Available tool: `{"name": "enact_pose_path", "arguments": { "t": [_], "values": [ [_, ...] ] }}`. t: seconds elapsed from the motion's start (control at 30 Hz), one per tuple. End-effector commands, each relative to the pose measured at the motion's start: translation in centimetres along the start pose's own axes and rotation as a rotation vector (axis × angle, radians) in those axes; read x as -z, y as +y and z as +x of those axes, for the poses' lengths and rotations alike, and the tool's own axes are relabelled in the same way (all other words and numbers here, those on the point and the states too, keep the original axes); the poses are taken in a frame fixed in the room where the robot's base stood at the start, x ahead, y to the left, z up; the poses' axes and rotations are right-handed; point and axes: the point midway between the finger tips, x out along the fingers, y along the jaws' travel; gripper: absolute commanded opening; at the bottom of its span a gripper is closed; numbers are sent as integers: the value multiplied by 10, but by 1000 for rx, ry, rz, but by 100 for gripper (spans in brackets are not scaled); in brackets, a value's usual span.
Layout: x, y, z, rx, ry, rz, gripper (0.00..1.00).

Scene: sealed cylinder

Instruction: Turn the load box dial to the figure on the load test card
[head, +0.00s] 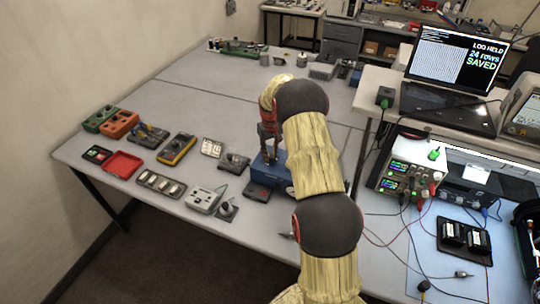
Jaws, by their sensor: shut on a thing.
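A blue box (272,178), which looks like the load box, stands on the long grey table, partly covered by my arm. My gripper (268,148) points down at the top of the blue box, with its fingers shut at the place of the dial. The dial itself is hidden by the fingers and arm, so its setting cannot be read. A small pale card or display (212,147) with dark marks stands to the left of the box. I cannot tell whether it is the load test card, and its figure is too small to read.
A dark unit (234,161) and a small dark box (257,191) sit close to the blue box. A yellow meter (176,149), a red tray (123,163) and a grey instrument (206,199) lie further left. A laptop (450,75) stands on the right bench.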

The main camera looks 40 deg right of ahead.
Motion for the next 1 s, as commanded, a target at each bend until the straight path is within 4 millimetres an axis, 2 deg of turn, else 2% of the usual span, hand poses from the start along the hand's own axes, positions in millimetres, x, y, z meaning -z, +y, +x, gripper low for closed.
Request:
{"name": "enact_pose_path", "arguments": {
  "t": [0.47, 0.5, 0.8, 1.0],
  "values": [
    [2, 0, -2, -1, 6, -17, 0],
    [2, 0, -2, -1, 6, -17, 24],
    [1, 0, -1, -1, 2, -16, 41],
    [0, 0, -1, 0, 1, -16, 42]
  ]
}}
